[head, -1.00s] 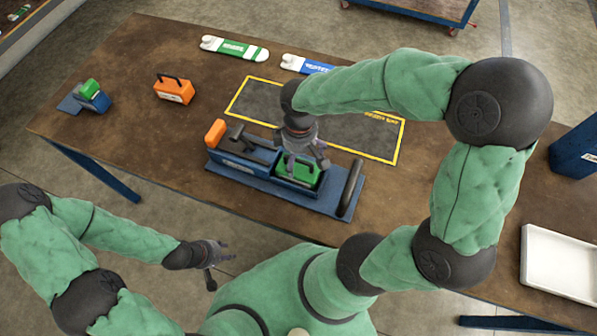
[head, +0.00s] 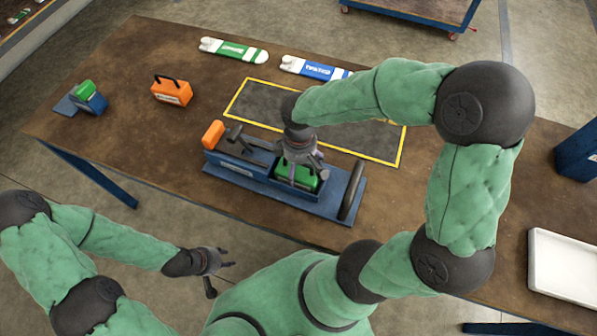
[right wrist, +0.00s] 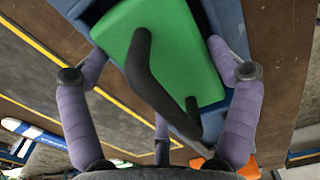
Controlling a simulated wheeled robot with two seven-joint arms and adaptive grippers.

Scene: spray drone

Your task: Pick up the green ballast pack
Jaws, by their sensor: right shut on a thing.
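The green ballast pack (head: 309,185) sits in the right part of the blue fixture (head: 327,206) near the table's front edge. In the right wrist view the green ballast pack (right wrist: 178,50) has a bent black handle across its top, with blue walls beside it. My right gripper (head: 301,181) is over the pack from above, shut on it. In the right wrist view its purple-grey fingers (right wrist: 160,95) flank the pack, but their tips are partly hidden. My left gripper (head: 222,267) is empty, fingers spread, off the table's front edge.
An orange case (head: 172,91) and a small blue stand with a green block (head: 86,90) are on the left. Behind lies a yellow-edged dark mat (head: 262,103) with green and blue striped pieces beyond. A white tray (head: 566,264) is at right.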

